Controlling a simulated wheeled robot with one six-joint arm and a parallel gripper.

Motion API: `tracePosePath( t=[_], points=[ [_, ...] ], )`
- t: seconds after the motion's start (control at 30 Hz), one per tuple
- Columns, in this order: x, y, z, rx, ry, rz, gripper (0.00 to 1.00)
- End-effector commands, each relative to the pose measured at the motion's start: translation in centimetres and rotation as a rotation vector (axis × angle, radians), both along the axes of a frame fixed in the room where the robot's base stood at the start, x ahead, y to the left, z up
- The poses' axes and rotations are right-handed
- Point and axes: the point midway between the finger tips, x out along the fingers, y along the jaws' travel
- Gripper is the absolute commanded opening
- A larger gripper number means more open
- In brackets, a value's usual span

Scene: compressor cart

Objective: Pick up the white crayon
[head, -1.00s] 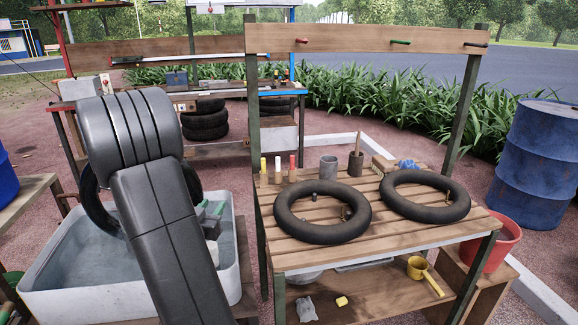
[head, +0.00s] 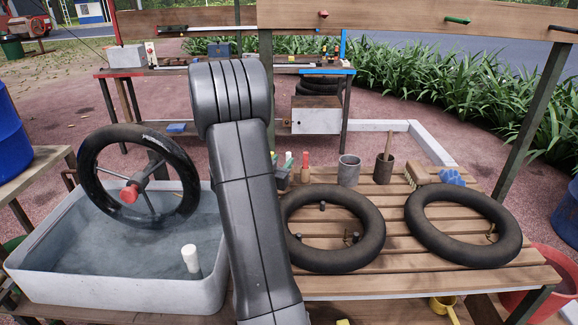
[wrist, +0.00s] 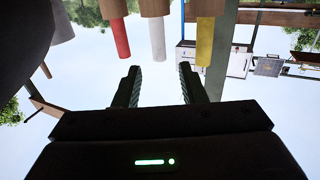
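The white crayon (head: 289,161) stands upright on the slatted table in the head view, close to the right edge of my arm, beside the red crayon (head: 305,160). In the wrist view, which looks upside down, the white crayon (wrist: 157,38) points down from a brown base, between the red crayon (wrist: 120,38) and the yellow crayon (wrist: 204,50). My gripper (wrist: 158,75) is open and empty. Its fingers lie to either side of the white crayon's line, with the crayon beyond the fingertips, apart from them.
A grey cup (head: 349,170) and a dark mortar with pestle (head: 384,168) stand right of the crayons. Two black inner tubes lie on the table, one in front (head: 335,262). A water basin (head: 120,295) with a wheel stands left. A post rises behind the crayons.

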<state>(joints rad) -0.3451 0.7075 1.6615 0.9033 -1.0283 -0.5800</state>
Motion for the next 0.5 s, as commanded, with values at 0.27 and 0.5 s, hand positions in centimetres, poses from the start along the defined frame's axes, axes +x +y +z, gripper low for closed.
tracePosePath(
  t=[0.27, 0.5],
  points=[
    [2.5, -1.1, 0.0, 0.001, 0.0, -0.002, 0.37],
    [5.3, -2.3, 0.0, 0.0, 0.0, -0.001, 0.37]
  ],
)
